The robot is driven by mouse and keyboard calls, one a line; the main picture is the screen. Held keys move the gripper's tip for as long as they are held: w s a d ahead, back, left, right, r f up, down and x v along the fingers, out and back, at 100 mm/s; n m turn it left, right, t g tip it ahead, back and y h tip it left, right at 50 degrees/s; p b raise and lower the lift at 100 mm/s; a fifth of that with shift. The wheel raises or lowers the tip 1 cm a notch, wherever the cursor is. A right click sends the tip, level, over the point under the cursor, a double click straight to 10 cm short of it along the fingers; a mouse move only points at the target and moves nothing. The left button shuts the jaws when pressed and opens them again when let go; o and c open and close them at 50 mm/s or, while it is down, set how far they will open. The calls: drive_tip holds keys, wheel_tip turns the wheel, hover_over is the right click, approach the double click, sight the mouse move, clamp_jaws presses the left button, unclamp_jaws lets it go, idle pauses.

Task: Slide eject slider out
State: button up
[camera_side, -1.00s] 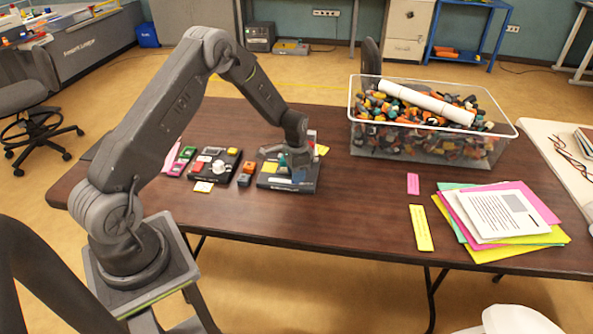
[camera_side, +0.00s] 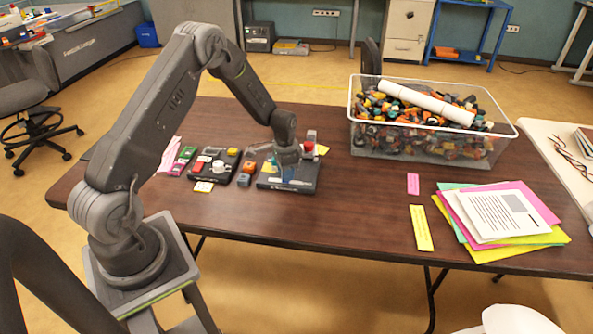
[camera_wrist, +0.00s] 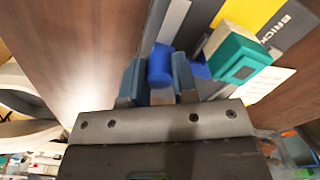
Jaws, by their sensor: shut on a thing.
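The eject slider's blue knob (camera_wrist: 160,64) sits between the two blue-grey fingers of my gripper (camera_wrist: 159,80) in the wrist view. The gripper is shut on it. A grey track (camera_wrist: 173,20) runs beyond the knob along the dark panel. In the side view my gripper (camera_side: 284,172) is low over the dark panel (camera_side: 304,183) on the table. The knob is too small and covered to make out there.
A teal and beige part (camera_wrist: 243,62) stands close right of the fingers in the wrist view. Another dark panel (camera_side: 208,182) and an orange-topped block (camera_side: 246,175) are left of my gripper. A clear bin of bricks (camera_side: 430,150) is farther right.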

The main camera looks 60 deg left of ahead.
drive_tip(key=shift+s+a, duration=0.8)
drive_tip(key=shift+a, duration=0.1)
drive_tip(key=o, duration=0.5)
drive_tip(key=shift+r, duration=0.1)
drive_tip(key=shift+r, duration=2.9)
